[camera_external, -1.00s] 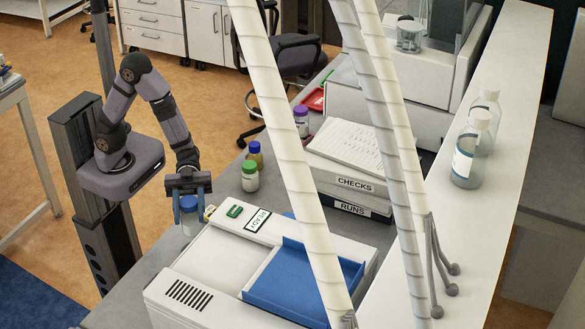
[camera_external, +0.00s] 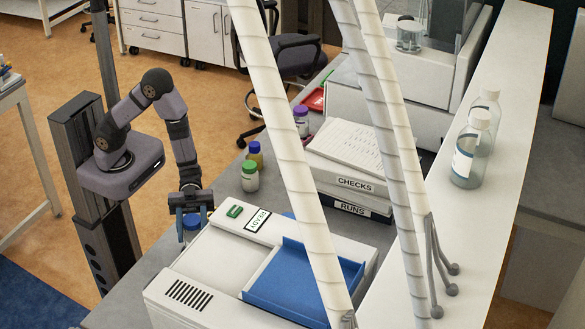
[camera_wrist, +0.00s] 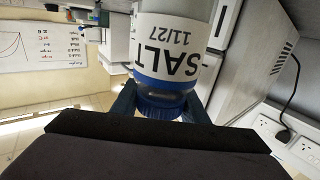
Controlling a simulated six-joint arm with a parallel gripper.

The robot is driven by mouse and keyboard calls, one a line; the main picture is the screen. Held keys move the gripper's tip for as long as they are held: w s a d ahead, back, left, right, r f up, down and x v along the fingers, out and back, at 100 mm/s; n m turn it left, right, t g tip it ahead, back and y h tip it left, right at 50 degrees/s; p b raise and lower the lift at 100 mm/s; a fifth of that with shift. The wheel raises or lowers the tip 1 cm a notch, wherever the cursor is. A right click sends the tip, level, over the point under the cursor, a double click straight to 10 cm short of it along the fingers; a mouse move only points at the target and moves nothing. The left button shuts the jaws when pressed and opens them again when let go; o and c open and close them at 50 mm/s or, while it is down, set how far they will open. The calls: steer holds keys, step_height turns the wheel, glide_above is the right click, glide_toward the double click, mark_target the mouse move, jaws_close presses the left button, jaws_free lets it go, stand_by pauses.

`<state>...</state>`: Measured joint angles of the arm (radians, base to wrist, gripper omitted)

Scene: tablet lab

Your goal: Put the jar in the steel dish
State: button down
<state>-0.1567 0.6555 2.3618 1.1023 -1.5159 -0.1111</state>
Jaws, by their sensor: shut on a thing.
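The jar is clear with a blue cap and a white label reading SALT 11/27; it fills the upper middle of the wrist view (camera_wrist: 172,55). My gripper (camera_wrist: 158,102) is shut on the jar at its cap end. In the external view, my gripper (camera_external: 191,213) points down at the near left of the bench, with the jar's blue cap (camera_external: 191,222) between its fingers. The jar's lower part is partly hidden behind the white machine, so I cannot tell if it touches the bench. I cannot clearly make out the steel dish.
A white machine (camera_external: 205,265) with a blue tray (camera_external: 305,280) stands right beside the jar. Green-capped (camera_external: 250,178) and blue-capped (camera_external: 255,153) bottles stand behind. Pale ribbed columns (camera_external: 285,140) cross the foreground.

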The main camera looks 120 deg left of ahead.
mark_target(193, 215)
steer(key=shift+f, duration=1.65)
steer(key=shift+f, duration=0.1)
steer(key=shift+f, duration=0.15)
steer(key=c, duration=1)
jaws_free()
steer(key=shift+c, duration=0.2)
steer(key=shift+r, duration=0.25)
steer(key=b+v, duration=0.3)
steer(key=v, duration=0.7)
steer(key=shift+f, duration=0.1)
steer(key=shift+b+v, duration=0.35)
steer(key=shift+v, duration=0.65)
